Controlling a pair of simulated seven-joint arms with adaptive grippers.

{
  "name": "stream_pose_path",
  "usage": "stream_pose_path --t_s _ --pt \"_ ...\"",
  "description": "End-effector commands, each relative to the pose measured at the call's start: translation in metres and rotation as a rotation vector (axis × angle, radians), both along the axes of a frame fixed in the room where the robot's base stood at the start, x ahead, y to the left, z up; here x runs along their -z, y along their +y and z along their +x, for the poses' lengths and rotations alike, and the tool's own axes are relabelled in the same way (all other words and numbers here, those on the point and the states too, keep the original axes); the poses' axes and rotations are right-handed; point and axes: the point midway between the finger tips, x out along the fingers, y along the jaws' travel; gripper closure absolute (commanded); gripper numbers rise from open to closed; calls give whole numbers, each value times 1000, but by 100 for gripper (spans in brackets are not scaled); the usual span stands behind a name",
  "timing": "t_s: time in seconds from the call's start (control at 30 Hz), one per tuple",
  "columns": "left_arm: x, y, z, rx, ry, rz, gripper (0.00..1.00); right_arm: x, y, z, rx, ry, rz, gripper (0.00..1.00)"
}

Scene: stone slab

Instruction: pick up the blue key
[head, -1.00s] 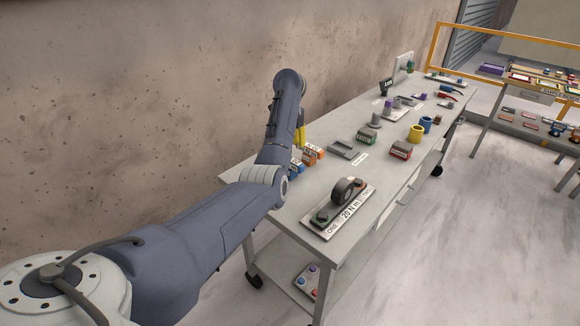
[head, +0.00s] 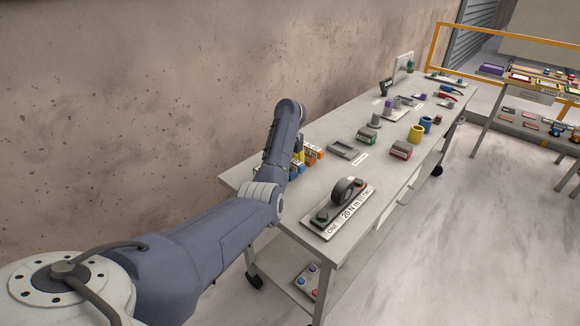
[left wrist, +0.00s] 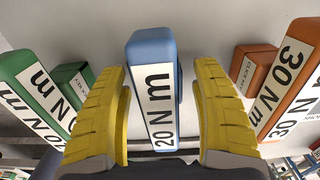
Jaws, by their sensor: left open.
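In the left wrist view a blue block labelled "20 N m" (left wrist: 152,50), which I take to be the blue key, stands between the two yellow fingers of my left gripper (left wrist: 161,66). My right gripper is not in view.
Green blocks (left wrist: 28,85) stand left of the fingers and orange "30 N m" blocks (left wrist: 290,75) right, close by.

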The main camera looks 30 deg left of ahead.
Motion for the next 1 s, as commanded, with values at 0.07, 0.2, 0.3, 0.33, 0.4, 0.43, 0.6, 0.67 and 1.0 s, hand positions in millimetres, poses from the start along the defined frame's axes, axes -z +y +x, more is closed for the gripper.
stream_pose_path --t_s 0.07,0.2,0.3,0.33,0.4,0.43,0.6,0.67,1.0 --pt "7 0 0 0 0 0 35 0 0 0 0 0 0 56" --pt "12 0 0 0 -1 -1 35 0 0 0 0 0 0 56" --pt "12 0 0 -1 -2 -1 35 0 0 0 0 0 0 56" --pt "12 0 0 -1 -2 -1 35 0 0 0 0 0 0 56" --pt "12 0 0 -1 -2 0 35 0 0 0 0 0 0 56" --pt "12 0 0 0 -2 0 35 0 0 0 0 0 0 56" --pt "12 0 1 0 -2 0 52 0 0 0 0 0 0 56" --pt "12 0 1 0 -2 0 59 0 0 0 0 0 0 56" --pt "12 0 0 0 -1 0 98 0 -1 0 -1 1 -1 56"
